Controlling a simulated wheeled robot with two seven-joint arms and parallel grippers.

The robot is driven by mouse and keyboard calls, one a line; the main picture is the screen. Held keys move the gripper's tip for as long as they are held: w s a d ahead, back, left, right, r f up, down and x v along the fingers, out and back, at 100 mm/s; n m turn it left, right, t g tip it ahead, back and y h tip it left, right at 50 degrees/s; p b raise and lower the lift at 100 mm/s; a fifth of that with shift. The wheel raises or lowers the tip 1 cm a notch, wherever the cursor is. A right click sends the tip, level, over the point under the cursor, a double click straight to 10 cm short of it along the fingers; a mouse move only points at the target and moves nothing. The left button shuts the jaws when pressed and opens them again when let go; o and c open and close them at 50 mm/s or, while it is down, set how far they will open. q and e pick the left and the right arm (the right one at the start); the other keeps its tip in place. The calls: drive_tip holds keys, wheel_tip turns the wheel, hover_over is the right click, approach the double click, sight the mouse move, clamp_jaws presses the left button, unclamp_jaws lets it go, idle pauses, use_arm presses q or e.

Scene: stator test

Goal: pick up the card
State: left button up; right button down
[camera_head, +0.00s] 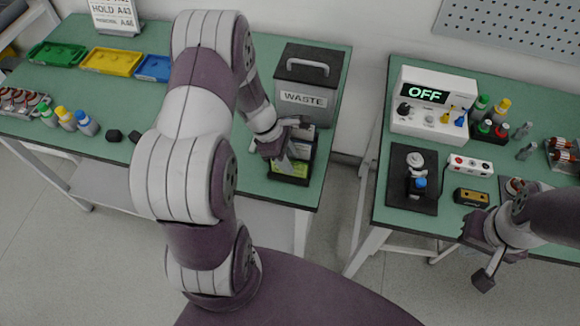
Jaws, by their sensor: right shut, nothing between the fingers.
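A dark holder (288,180) stands at the front right of the left green table. A green-yellow card-like piece (296,169) shows at its front, and white pieces stand behind it. My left gripper (285,152) is right at the holder, over its left part. Its fingers partly hide the pieces, and I cannot tell whether they grip a card. My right gripper (485,279) is shut and empty, off the front edge of the right table.
A dark WASTE bin (308,84) stands behind the holder. Green (57,55), yellow (110,61) and blue (153,68) trays sit at the back left. An OFF-display tester (433,101) and black mat (414,180) are on the right table. A floor gap separates the tables.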

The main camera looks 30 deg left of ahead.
use_arm(q)
drive_tip(key=shift+a, duration=0.1)
clamp_jaws()
